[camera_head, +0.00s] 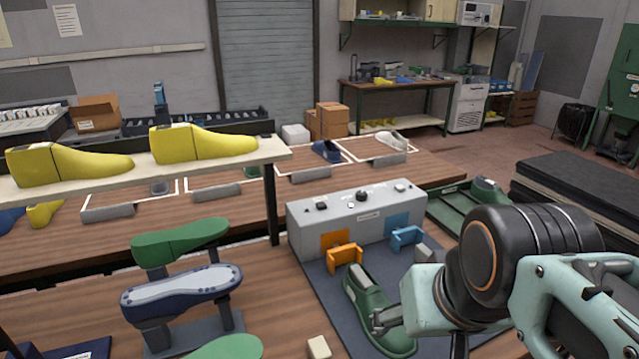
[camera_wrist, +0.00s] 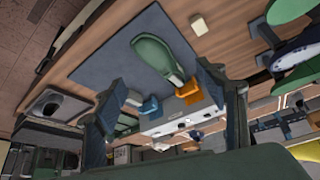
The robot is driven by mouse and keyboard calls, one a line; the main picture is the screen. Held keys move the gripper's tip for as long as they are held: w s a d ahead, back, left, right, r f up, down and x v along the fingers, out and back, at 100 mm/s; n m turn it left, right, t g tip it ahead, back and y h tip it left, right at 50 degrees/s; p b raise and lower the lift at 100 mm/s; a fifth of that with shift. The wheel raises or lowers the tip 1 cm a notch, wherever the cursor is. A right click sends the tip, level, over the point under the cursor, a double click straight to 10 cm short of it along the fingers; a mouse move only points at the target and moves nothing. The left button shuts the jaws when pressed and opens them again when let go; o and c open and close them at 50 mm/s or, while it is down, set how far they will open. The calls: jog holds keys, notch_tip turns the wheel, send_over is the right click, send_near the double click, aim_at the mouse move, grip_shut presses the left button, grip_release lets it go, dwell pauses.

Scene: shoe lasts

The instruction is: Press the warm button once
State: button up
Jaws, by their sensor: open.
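A grey control box (camera_head: 360,222) stands at the back of a dark mat, with small dark and light knobs or buttons on its top. Its front has an orange square (camera_head: 334,241) and a blue square (camera_head: 397,222). An orange bracket (camera_head: 345,258) and a blue bracket (camera_head: 407,237) stand before them; both show in the wrist view, orange (camera_wrist: 190,92) and blue (camera_wrist: 150,105). I cannot tell which control is the warm button. My gripper (camera_wrist: 165,85) is open and empty in the wrist view, its fingers spread with the box and brackets visible between them. In the head view my arm largely hides it.
A green shoe last (camera_head: 362,300) lies on the mat (camera_head: 318,290) in front of the box, close to my arm. A stand with green and blue-grey lasts (camera_head: 180,290) is at left. A shelf with yellow lasts (camera_head: 200,143) is behind. A small cream block (camera_head: 319,347) lies near the front.

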grip_shut()
dwell(0.3)
dwell(1.2)
